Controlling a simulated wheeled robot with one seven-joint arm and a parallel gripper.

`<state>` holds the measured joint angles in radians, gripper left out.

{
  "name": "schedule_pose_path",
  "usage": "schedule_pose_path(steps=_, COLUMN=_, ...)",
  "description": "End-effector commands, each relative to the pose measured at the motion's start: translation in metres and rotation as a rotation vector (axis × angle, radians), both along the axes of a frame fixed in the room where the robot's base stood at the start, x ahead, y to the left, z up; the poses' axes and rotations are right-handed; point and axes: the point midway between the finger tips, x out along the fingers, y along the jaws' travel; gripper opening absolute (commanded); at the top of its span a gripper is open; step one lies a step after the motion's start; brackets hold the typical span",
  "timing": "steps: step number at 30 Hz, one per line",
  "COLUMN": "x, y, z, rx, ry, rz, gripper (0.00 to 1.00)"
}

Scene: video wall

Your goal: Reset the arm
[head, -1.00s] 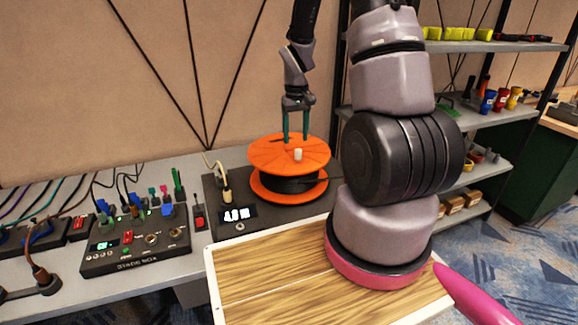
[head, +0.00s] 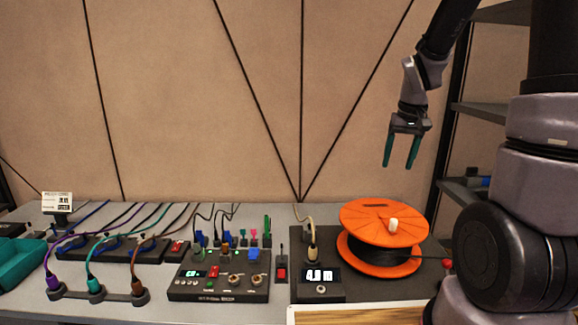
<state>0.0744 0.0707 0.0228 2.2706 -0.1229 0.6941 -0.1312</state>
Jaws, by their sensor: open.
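My gripper (head: 402,164) hangs from my arm at the upper right, pointing down with two teal fingers spread apart and nothing between them. It is above and slightly right of the orange cable reel (head: 385,222), clear of it, with the tan wall behind. The reel lies flat with black cable wound between its two orange discs and a white knob on top. My arm's large grey and black links fill the right edge and hide part of the shelves.
A stage box (head: 220,275) with knobs and plugs stands on the grey bench, left of a display unit (head: 318,284) reading about 4.0 m. Several coloured cables run along the left, near a teal tray (head: 20,262). A wooden board (head: 355,315) is at the front. Shelves (head: 490,110) stand behind my arm.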

Motion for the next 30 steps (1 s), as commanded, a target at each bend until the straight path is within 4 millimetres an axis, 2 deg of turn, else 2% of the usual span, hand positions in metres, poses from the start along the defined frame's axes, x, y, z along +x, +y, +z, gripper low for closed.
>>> schedule_pose_path(steps=1, x=-0.01, y=0.004, z=0.022, rx=0.01, ry=-0.038, rz=-0.018, gripper=0.65)
schedule_pose_path(steps=6, x=-0.049, y=0.018, z=0.079, rx=0.058, ry=-0.141, rz=-0.077, gripper=0.65)
schedule_pose_path(steps=13, x=-0.111, y=0.036, z=0.136, rx=0.143, ry=-0.275, rz=-0.142, gripper=0.65)
schedule_pose_path(steps=18, x=-0.15, y=0.046, z=0.157, rx=0.203, ry=-0.348, rz=-0.173, gripper=0.65)
schedule_pose_path(steps=21, x=-0.164, y=0.05, z=0.164, rx=0.227, ry=-0.374, rz=-0.181, gripper=0.65)
schedule_pose_path(steps=25, x=-0.172, y=0.052, z=0.166, rx=0.241, ry=-0.386, rz=-0.188, gripper=0.65)
schedule_pose_path(steps=30, x=-0.173, y=0.052, z=0.166, rx=0.243, ry=-0.386, rz=-0.188, gripper=0.65)
